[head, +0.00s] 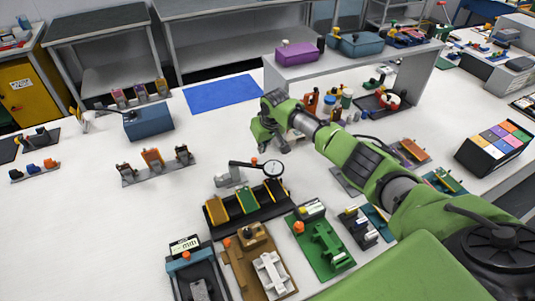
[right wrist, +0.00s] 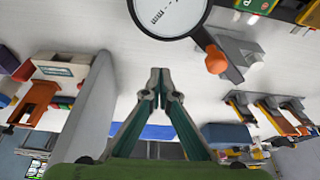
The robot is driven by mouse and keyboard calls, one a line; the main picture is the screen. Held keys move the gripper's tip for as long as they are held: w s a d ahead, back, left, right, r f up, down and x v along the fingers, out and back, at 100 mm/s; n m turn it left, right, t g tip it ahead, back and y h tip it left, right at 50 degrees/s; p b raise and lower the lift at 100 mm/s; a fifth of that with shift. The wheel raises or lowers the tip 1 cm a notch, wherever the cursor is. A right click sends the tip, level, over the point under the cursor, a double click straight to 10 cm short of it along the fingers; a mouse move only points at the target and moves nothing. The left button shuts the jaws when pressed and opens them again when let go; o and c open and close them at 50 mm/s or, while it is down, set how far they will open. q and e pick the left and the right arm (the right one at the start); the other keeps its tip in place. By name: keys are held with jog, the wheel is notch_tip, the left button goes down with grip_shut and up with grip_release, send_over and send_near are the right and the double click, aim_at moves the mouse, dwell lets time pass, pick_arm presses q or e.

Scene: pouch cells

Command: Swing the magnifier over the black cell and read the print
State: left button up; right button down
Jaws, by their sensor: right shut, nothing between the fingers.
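The magnifier, a round lens in a dark rim (head: 273,169), sits on a black arm with an orange knob (head: 254,161) and a grey base (head: 230,178). In the head view the lens appears just behind the right end of a black rack (head: 246,221) holding several flat cells; I cannot tell which is the black cell. In the right wrist view the lens (right wrist: 168,14) is cut by the top edge and shows dark print ending in "mm"; the rest is unclear. My right gripper (head: 268,144) is behind the magnifier, shut and empty, its fingertips (right wrist: 159,78) apart from the lens and knob (right wrist: 216,60). My left gripper is out of view.
A brown fixture (head: 235,270) and a green fixture (head: 335,262) stand in front of the rack. A blue mat (head: 222,94) lies behind. The white table is bare at left front.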

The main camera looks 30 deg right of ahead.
jog(key=s+p, duration=0.3)
jog(key=s, duration=0.1)
jog(key=shift+f, duration=0.1)
dwell(0.3)
